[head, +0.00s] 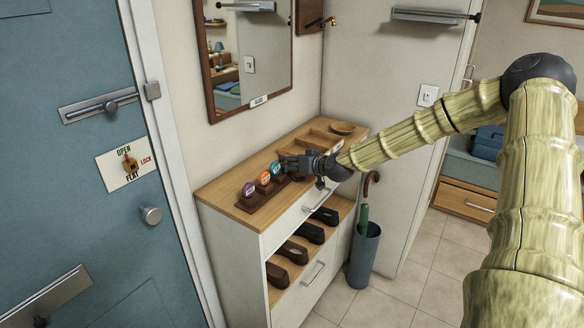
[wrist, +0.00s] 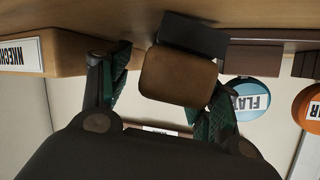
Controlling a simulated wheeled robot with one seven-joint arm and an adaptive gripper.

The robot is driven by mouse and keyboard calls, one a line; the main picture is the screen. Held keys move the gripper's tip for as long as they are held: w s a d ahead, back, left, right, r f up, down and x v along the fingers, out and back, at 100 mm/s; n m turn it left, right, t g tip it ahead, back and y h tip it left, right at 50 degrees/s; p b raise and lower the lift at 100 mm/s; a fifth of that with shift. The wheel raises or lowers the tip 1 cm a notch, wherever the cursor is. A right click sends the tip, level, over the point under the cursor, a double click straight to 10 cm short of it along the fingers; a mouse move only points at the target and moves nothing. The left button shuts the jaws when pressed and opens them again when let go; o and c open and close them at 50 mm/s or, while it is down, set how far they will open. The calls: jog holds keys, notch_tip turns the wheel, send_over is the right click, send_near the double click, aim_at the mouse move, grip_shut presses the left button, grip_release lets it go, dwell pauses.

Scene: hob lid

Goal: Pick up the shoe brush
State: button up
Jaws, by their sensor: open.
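The shoe brush appears to be the block with a brown back (wrist: 178,77) and a dark lower part (wrist: 193,36) in the wrist view. It stands on the wooden cabinet top, which shows upside down there. My gripper (head: 287,164) is low over the cabinet top in the head view, in front of the round knobs' far end. In the wrist view its fingers are open, one on each side of the brown block. The block overlaps part of the right finger; I cannot tell whether either finger touches it. In the head view the gripper hides the brush.
A dark rack with coloured round knobs (head: 249,190) stands close on the cabinet top (head: 225,190). A divided wooden tray (head: 308,140) and a bowl (head: 342,128) are behind. Shoes (head: 293,252) sit on the shelf below. An umbrella stand (head: 364,256) is right; a mirror (head: 250,55) hangs above.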

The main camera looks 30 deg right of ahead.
jog(key=shift+w, duration=0.1)
jog(key=c, duration=1.2)
jog(key=shift+r+b, duration=0.3)
jog(key=shift+r, duration=0.5)
jog(key=shift+r+b, duration=0.3)
jog(key=shift+r, duration=0.65)
jog(key=s+d, duration=0.1)
jog(key=s, duration=0.1)
jog(key=s+d, duration=0.2)
jog(key=s+d+r+b, duration=0.1)
jog(key=s+d, duration=0.1)
jog(key=shift+s+d, duration=0.15)
jog(key=shift+s, duration=0.15)
jog(key=s+d+p, duration=0.5)
jog(key=shift+s+r, duration=0.3)
jog(key=shift+r, duration=0.1)
